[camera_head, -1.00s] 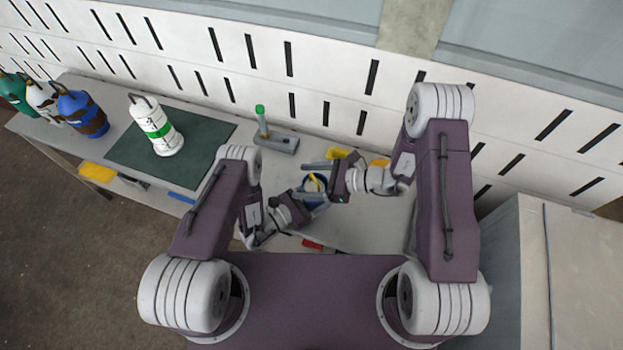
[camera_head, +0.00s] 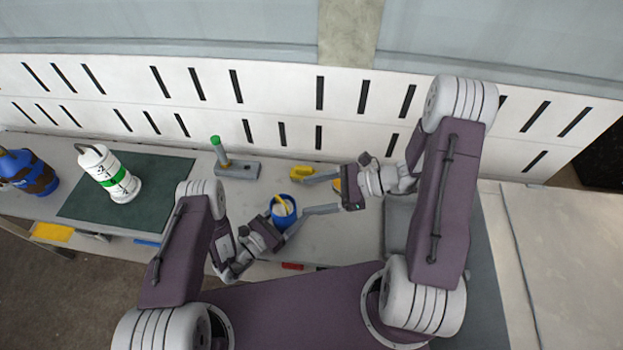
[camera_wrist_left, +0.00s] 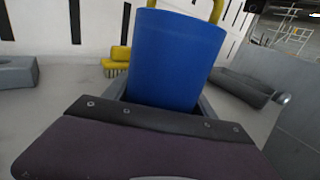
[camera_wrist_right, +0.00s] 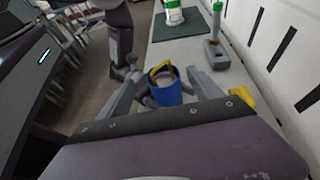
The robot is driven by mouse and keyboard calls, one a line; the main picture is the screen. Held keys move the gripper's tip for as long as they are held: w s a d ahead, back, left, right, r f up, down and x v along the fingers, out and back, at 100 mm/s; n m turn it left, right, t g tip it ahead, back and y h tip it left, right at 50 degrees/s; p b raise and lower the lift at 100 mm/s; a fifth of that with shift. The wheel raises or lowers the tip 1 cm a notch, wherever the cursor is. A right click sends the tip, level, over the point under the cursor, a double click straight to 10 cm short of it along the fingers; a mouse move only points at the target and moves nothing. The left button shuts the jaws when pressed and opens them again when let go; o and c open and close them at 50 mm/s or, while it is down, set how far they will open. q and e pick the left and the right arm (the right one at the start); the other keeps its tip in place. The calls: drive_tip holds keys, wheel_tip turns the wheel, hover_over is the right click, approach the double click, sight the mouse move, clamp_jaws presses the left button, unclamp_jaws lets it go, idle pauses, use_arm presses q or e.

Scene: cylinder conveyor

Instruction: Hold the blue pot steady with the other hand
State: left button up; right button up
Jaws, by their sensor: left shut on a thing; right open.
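The blue pot (camera_head: 284,217) stands upright over the table's front middle, with a yellow handle-like piece sticking up from its pale inside. It fills the middle of the left wrist view (camera_wrist_left: 175,60). My left gripper (camera_head: 279,226) is shut on the pot from the front left, its fingers along both sides. My right gripper (camera_head: 318,194) is open and empty to the right of the pot, fingers pointing toward it. In the right wrist view the pot (camera_wrist_right: 165,94) appears between the open fingers. The gap to the pot is hard to judge.
A grey stand with a green-topped post (camera_head: 237,168) is behind the pot, and a yellow block (camera_head: 301,172) lies beside it. A white and green canister (camera_head: 112,175) stands on a dark green mat (camera_head: 165,185) at left. The slotted white wall (camera_head: 280,92) closes the back.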

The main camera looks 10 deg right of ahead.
use_arm(q)
drive_tip(key=o, duration=1.6)
drive_tip(key=v, duration=1)
drive_tip(key=shift+a, duration=0.3)
drive_tip(key=shift+v, duration=0.8)
drive_tip(key=shift+s+d, duration=0.1)
drive_tip(key=shift+s, duration=0.05)
